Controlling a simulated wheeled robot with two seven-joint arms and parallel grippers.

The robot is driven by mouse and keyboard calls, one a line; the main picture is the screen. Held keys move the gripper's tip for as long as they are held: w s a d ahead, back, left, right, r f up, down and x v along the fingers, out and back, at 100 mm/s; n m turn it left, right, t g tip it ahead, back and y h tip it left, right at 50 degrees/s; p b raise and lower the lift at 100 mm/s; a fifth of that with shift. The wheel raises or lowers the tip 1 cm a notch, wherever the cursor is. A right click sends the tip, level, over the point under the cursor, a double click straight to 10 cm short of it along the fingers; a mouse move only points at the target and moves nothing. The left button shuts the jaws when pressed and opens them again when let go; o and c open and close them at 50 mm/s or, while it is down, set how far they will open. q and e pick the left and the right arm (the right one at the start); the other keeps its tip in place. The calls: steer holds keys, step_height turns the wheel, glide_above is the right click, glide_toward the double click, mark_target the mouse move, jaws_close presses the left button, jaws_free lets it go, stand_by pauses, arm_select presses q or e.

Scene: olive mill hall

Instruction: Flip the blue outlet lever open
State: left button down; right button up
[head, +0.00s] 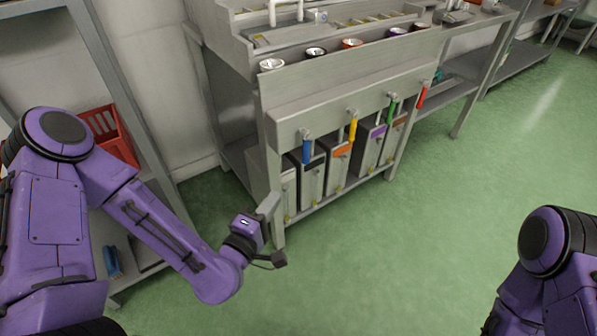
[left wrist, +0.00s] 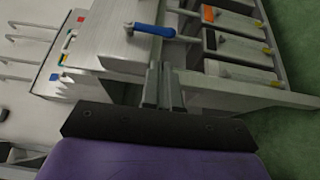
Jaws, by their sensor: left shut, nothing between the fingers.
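The blue outlet lever (head: 306,152) hangs down from its tap at the left end of the steel bench front. In the left wrist view, the blue lever (left wrist: 152,30) lies beyond my fingertips, at the top middle. My left gripper (head: 270,204) is shut and empty, low and to the left of the lever, in front of the bench's left leg. The left gripper's fingers (left wrist: 162,84) show side by side in the left wrist view, apart from the lever. My right arm enters at lower right, but its gripper is out of view.
Yellow (head: 353,130), green (head: 392,107) and red (head: 422,97) levers hang along the same front. Several metal canisters stand on the shelf below, one with an orange label (head: 341,151). A red crate (head: 108,134) sits on the left rack. Green floor in front is clear.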

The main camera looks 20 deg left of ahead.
arm_select(q)
steer(key=b, duration=0.7)
glide_toward(304, 157)
steer(key=w, duration=0.4)
steer(key=w+d, duration=0.1)
steer(key=w, duration=0.1)
steer(key=shift+w, duration=0.4)
